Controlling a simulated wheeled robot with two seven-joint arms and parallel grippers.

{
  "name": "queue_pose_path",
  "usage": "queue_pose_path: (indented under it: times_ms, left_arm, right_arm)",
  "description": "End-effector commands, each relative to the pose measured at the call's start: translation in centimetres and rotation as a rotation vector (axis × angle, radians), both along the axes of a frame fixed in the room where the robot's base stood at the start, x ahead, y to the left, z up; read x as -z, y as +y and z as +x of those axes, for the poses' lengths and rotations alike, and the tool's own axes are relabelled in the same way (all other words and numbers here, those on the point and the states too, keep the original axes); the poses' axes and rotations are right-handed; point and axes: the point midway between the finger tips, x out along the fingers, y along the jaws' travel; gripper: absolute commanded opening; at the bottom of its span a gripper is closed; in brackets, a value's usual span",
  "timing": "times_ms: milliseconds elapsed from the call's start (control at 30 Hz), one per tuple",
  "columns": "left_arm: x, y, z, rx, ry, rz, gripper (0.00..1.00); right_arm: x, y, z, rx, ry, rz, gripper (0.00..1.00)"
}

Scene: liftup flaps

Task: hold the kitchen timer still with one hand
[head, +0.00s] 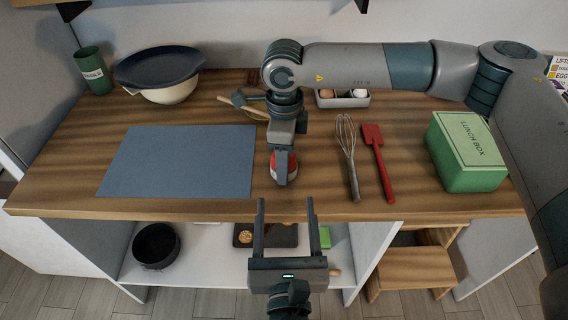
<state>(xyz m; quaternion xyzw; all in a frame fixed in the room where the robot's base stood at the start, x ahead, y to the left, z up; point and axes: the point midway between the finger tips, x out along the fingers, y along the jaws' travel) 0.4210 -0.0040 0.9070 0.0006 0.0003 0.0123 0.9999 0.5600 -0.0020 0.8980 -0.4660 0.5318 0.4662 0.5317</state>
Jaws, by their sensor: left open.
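The kitchen timer (293,168), red with some white, stands on the wooden counter near its front edge, right of the grey-blue mat. My right arm reaches in from the right, and its gripper (282,176) points down at the timer. One finger lies in front of the timer and covers its middle; the other finger is hidden, so I cannot tell whether the jaws are closed on it. My left gripper (287,205) is open and empty in front of the counter edge, its two fingers pointing toward the counter, below the timer in the picture.
The mat (180,160) lies left. A whisk (348,150), red spatula (377,160) and green lunch box (468,152) are right. Bowls (160,75) and a green cup (93,70) stand back left. A tray (342,100) is behind. The shelf below holds a dark pot (157,245).

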Motion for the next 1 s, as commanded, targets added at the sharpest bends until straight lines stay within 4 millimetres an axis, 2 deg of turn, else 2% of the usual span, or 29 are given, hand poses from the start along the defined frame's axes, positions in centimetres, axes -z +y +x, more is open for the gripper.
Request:
queue_pose_path:
  times_ms: [367,567,767,1000]
  left_arm:
    - [0.0,0.0,0.0,-0.004,0.0,-0.001,0.64]
    - [-0.1,0.0,0.7,-0.005,-0.003,0.0,0.64]
    - [-0.1,0.1,2.7,-0.005,-0.004,0.001,0.64]
    - [-0.2,0.2,6.6,-0.005,-0.005,0.002,0.64]
  right_arm:
    - [0.0,0.0,0.0,0.0,0.0,0.0,0.27]
    - [0.0,0.0,0.0,0.0,0.0,0.0,0.27]
    - [0.0,0.0,0.0,0.0,0.0,0.0,0.27]
    - [0.0,0.0,0.0,0.0,0.0,0.0,0.27]
